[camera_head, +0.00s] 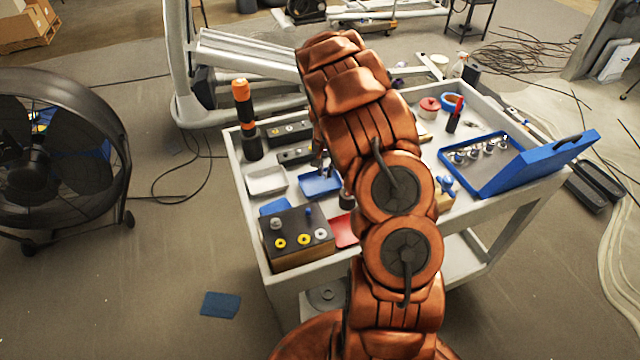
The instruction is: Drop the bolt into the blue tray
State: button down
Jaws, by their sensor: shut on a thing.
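The blue tray (314,193) is a small shallow tray on the white cart, left of my orange arm and partly hidden behind it. My gripper (318,168) points down over or just behind the blue tray, mostly hidden by my own arm. It is shut on the bolt, which is too small and too covered to make out clearly. I cannot tell the exact height of the gripper above the tray.
A white tray (266,181) sits left of the blue tray. In front stands a block with washers and pegs (297,244), with a red tray (345,231) beside it. An orange-black flashlight (247,118) stands upright at left. An open blue case (502,166) lies at right.

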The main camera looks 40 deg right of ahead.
jog(key=shift+f, duration=0.2)
jog(key=c, duration=1.1)
grip_release()
jog(key=shift+o, duration=0.2)
jog(key=shift+r, duration=0.1)
notch_tip(320, 180, up, 12)
